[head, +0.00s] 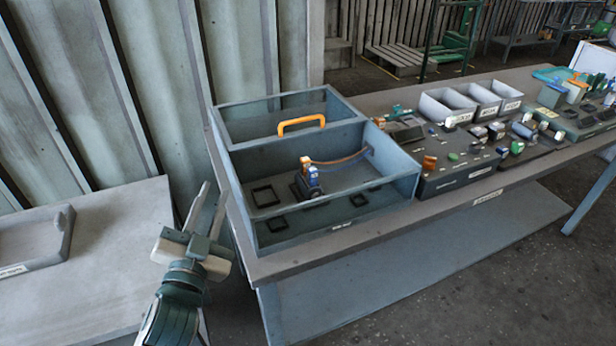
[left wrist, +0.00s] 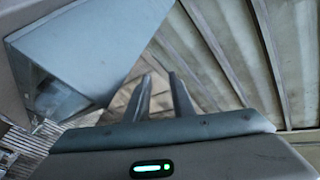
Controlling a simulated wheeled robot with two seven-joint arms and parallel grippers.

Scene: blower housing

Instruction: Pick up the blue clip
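A small blue piece (head: 313,179), which looks like the blue clip, sits on a dark block inside the open grey housing (head: 392,160) in the head view. An orange piece (head: 305,161) is right beside it, with an orange-brown wire running to the right wall. My left gripper (head: 207,207) is outside the housing, off its left front side, with its fingers pointing up. It is open and empty. In the left wrist view its two fingers (left wrist: 162,98) stand apart with nothing between them. The blue piece cannot be made out there. My right gripper is not in view.
The housing's walls and an orange handle (head: 301,121) on its divider stand around the blue piece. White bins (head: 447,106) and small parts on dark trays (head: 460,177) fill the table to the right. A side table (head: 90,265) is at the left.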

